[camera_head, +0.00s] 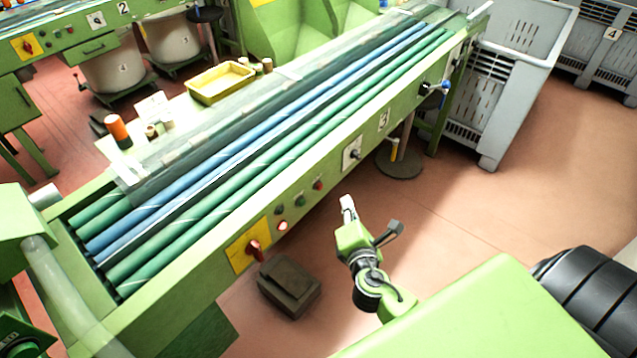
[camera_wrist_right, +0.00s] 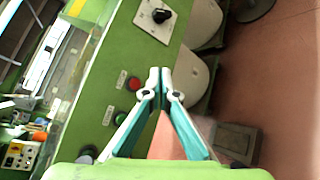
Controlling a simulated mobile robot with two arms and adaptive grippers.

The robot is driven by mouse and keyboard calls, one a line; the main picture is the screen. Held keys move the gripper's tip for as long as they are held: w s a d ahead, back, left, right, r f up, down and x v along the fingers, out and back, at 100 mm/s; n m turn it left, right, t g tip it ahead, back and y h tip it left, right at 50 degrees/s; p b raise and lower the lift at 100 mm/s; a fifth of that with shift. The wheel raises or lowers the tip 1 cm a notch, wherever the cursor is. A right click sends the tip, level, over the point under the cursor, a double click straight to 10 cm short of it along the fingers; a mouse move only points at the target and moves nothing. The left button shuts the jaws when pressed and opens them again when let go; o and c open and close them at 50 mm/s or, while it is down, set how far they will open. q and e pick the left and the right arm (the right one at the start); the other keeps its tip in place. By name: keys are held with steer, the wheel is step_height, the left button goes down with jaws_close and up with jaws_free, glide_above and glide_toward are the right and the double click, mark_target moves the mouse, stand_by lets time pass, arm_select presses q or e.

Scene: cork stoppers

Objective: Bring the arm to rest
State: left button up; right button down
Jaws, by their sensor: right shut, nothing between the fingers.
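My right gripper (camera_head: 347,204) is in front of the green roller machine, over the reddish floor. Its pale fingers point up and away in the head view. In the wrist view the right gripper (camera_wrist_right: 160,74) has its fingertips together, with nothing between them. It points toward the machine's green front panel (camera_wrist_right: 97,75), which has a red button (camera_wrist_right: 134,84) and a black knob (camera_wrist_right: 160,16). The fingers look apart from the panel, but the exact gap cannot be told. My left gripper is not in view.
The roller machine's long front (camera_head: 335,152) runs diagonally, with a red switch (camera_head: 254,249) low on it. A brown box (camera_head: 289,287) lies on the floor near my right gripper. A large grey crate (camera_head: 524,62) stands at the back right. Open floor (camera_head: 480,215) lies right of my arm.

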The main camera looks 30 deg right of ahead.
steer(key=s+a+f+m+g+y, duration=0.1)
steer(key=s+f+m+g+y, duration=0.2)
steer(key=s+f, duration=0.75)
steer(key=s+a+f+m+g, duration=0.1)
steer(key=s+f+m+g, duration=0.25)
steer(key=f, duration=1.45)
steer(key=s+a+f+m+g+y, duration=0.1)
steer(key=s+a+f+m+g, duration=0.1)
steer(key=s+f, duration=0.3)
steer(key=s+a+f+m+g+y, duration=0.1)
steer(key=s+f+m, duration=0.4)
steer(key=s, duration=0.8)
steer(key=s+a+f+m+g, duration=0.3)
steer(key=s+f, duration=0.3)
steer(key=s, duration=0.3)
steer(key=shift+s+a+f+m+g+y, duration=0.3)
steer(key=shift+s+a+m+g+y, duration=0.1)
steer(key=shift+a+m, duration=0.15)
